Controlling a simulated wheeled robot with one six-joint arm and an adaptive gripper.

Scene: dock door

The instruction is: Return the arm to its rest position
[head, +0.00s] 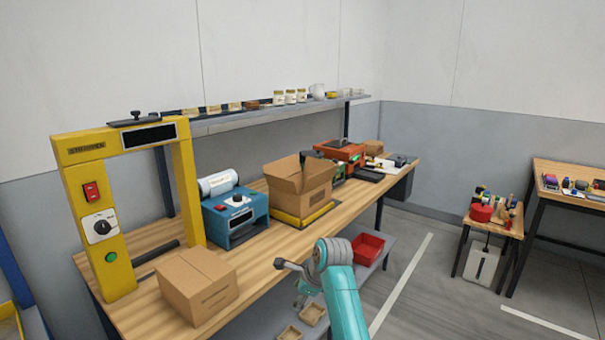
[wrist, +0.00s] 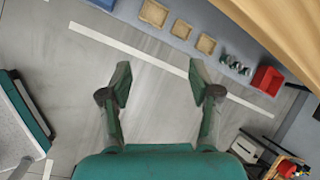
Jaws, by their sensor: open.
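My arm (head: 342,295) is teal with a grey wrist joint and rises at the bottom middle of the head view, in front of the long wooden bench (head: 262,230). My gripper (wrist: 160,80) shows in the wrist view with its two dark green fingers spread apart. Nothing is between them, and bare grey floor with a white line lies below. In the head view the gripper is partly hidden by the wrist, so its fingers are hard to make out there.
The bench holds a yellow strapping frame (head: 108,220), a closed carton (head: 196,284), a blue machine (head: 236,217) and an open carton (head: 300,190). A red bin (head: 368,248) and small trays (wrist: 153,13) sit on the lower shelf. A small table (head: 490,226) stands right. Floor between is clear.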

